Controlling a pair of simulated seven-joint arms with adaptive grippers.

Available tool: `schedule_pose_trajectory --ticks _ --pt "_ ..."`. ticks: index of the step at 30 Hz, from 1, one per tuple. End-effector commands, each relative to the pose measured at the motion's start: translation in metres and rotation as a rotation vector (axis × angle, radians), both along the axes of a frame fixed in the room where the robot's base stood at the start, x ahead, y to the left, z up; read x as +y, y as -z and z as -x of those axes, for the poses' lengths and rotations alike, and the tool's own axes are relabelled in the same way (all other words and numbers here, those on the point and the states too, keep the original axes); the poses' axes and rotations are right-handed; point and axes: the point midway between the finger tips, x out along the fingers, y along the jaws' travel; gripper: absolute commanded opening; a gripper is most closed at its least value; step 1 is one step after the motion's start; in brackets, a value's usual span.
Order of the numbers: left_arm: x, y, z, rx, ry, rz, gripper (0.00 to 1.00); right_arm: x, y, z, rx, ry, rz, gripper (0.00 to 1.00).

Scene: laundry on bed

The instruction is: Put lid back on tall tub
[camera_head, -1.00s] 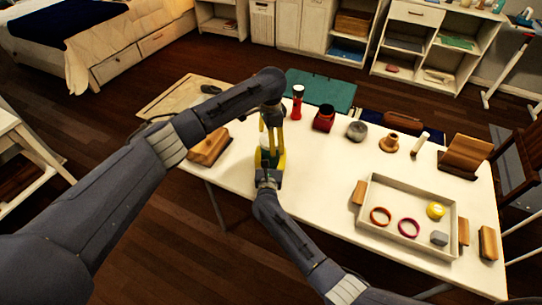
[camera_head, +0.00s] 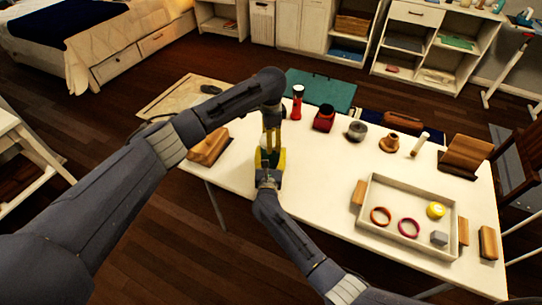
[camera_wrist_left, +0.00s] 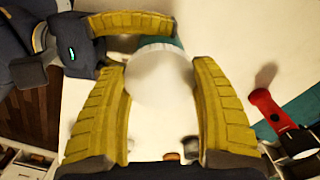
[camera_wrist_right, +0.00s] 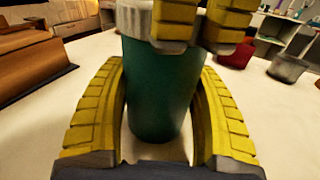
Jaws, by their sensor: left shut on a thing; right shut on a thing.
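The tall green tub (camera_wrist_right: 158,90) stands upright between the fingers of my right gripper (camera_wrist_right: 162,70), which is shut on it. The white lid (camera_wrist_left: 160,82) is between the yellow fingers of my left gripper (camera_wrist_left: 160,68), which is shut on it from above. In the right wrist view the pale lid edge (camera_wrist_right: 130,18) sits at the tub's top, with the left fingers around it. I cannot tell whether it is fully seated. In the head view the left gripper (camera_head: 271,140) is directly above the right gripper (camera_head: 269,165), and both largely hide the tub.
A red flashlight (camera_head: 297,103), a dark red container (camera_head: 324,118) and a grey round tin (camera_head: 356,131) stand behind to the right. A wooden block (camera_head: 207,147) is at left. A tray (camera_head: 367,200) with rings lies right. The table's front middle is clear.

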Motion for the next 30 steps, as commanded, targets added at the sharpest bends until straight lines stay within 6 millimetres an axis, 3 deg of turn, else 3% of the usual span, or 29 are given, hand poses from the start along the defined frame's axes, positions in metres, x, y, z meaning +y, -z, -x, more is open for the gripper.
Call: schedule_pose_trajectory --ticks 1,2,7,17,30 --pt "0.0 0.0 0.0 -0.001 -0.001 0.0 0.28 0.0 0.0 0.0 0.0 0.0 0.0 0.0" --pt "0.0 0.0 0.0 -0.001 -0.001 0.0 0.67 0.0 0.0 0.0 0.0 0.0 0.0 0.0" --pt "0.0 0.0 0.0 -0.001 -0.002 0.0 0.87 0.0 0.0 0.0 0.0 0.0 0.0 0.0" --pt "0.0 -0.003 -0.001 -0.001 -0.003 0.001 0.87 0.0 0.0 0.0 0.0 0.0 0.0 0.0" --pt "0.0 -0.043 0.0 -0.001 -0.003 0.0 0.87 0.0 0.0 0.0 0.0 0.0 0.0 0.0"
